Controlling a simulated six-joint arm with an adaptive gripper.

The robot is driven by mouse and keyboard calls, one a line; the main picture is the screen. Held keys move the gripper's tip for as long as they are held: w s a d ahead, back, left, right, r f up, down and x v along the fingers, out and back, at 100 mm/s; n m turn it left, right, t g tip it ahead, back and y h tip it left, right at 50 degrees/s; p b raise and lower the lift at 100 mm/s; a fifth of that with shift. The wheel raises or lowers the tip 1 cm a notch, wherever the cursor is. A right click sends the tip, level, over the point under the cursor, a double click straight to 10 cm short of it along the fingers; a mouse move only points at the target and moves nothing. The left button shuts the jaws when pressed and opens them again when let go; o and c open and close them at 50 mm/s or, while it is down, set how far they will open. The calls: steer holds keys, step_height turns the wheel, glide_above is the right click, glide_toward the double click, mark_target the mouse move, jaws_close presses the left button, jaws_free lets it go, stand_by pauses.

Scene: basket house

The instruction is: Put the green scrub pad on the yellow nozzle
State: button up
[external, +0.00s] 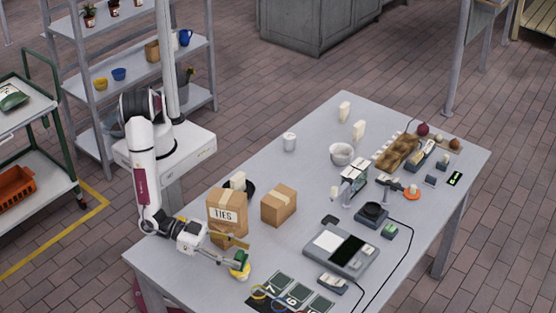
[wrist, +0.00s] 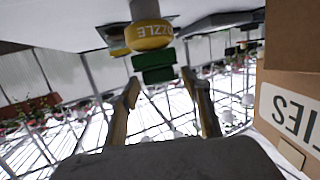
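The yellow nozzle (external: 240,273) stands near the table's front left edge. The green scrub pad (external: 241,257) is directly above it and appears to rest on its top. In the wrist view, which is upside down, the lettered nozzle (wrist: 150,36) is at the top, with the green pad (wrist: 155,68) against it. My gripper (external: 240,253) is beside the pad, with its fingers pointing toward it. In the wrist view my gripper (wrist: 162,80) has its fingers spread, with a gap between each finger and the pad.
A cardboard box marked TIES (external: 226,218) stands close beside my gripper, with another box (external: 279,205) behind it. Dark numbered cards (external: 290,290) and coloured rings lie to the right of the nozzle. A grey device (external: 341,248) sits farther right.

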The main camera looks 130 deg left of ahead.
steer(key=shift+r, duration=0.2)
steer(key=v, duration=1.2)
steer(key=shift+w, duration=0.1)
stand_by(0.7)
steer(key=w+r+g+h, duration=0.2)
steer(key=w+r+h, duration=0.35)
steer(key=r, duration=0.45)
steer(key=s+a+r+m+g+h, duration=0.2)
steer(key=s+a+r+m+h, duration=0.15)
steer(key=s+a+r, duration=0.35)
steer(key=s+a+g+y, duration=0.1)
steer(key=s+a+g, duration=0.1)
steer(key=s+a, duration=0.7)
steer(key=s+a+g+y, duration=0.2)
steer(key=s+a, duration=0.8)
steer(key=s, duration=0.6)
steer(key=shift+s+r+m+g, duration=0.2)
steer(key=shift+r+m+g, duration=0.05)
steer(key=shift+m+g, duration=0.2)
